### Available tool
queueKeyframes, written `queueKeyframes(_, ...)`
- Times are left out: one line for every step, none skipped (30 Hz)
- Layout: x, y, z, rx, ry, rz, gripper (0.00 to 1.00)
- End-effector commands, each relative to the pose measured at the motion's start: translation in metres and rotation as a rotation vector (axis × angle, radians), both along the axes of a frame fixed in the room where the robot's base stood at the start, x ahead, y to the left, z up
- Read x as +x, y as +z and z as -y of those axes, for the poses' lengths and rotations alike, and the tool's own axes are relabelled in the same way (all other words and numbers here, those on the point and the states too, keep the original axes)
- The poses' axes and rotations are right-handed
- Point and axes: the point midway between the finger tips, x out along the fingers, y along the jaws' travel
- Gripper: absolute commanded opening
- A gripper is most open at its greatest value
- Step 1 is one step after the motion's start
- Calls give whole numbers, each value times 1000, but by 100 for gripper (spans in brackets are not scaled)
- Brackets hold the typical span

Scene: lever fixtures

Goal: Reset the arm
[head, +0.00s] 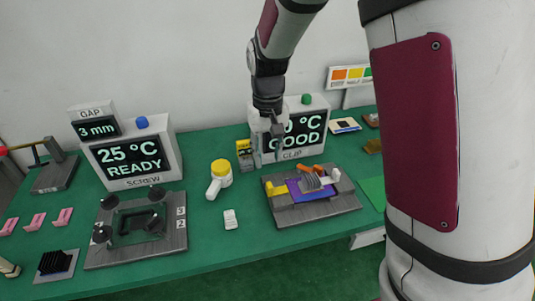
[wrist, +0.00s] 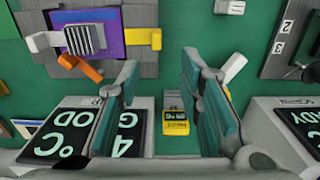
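My gripper (head: 268,150) hangs above the green table, in front of the right-hand display box. In the wrist view its two teal-padded fingers (wrist: 160,72) are apart with nothing between them. The clamp fixture (head: 312,207) stands on the table to the right and nearer, with a purple board (head: 298,190), a ribbed grey block (head: 310,183), yellow and white blocks and an orange lever (head: 312,168). The same orange lever also shows in the wrist view (wrist: 80,67), apart from my fingers.
A display box reading GOOD (head: 305,130) is partly hidden behind my gripper. A small yellow-labelled device (head: 244,152) stands beside it.

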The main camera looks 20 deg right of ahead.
Motion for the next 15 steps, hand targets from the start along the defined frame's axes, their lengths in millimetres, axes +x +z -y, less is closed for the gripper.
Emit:
queueKeyframes(0, 0, 0, 0, 0, 0, 33)
queueKeyframes(0, 0, 0, 0, 0, 0, 33)
queueKeyframes(0, 0, 0, 0, 0, 0, 33)
queueKeyframes(0, 0, 0, 0, 0, 0, 33)
queueKeyframes(0, 0, 0, 0, 0, 0, 33)
queueKeyframes(-1, 1, 0, 1, 0, 1, 33)
queueKeyframes(-1, 2, 1, 2, 0, 3, 33)
queueKeyframes(-2, 5, 1, 5, -1, 6, 33)
queueKeyframes(-5, 10, 2, 9, -2, 11, 33)
queueKeyframes(-8, 15, 3, 13, -3, 16, 33)
queueKeyframes(-12, 21, 4, 18, -3, 23, 33)
queueKeyframes(-18, 31, 6, 26, -5, 34, 33)
queueKeyframes(-23, 39, 8, 32, -6, 44, 33)
queueKeyframes(-30, 48, 10, 38, -7, 54, 33)
queueKeyframes(-39, 60, 12, 46, -6, 67, 33)
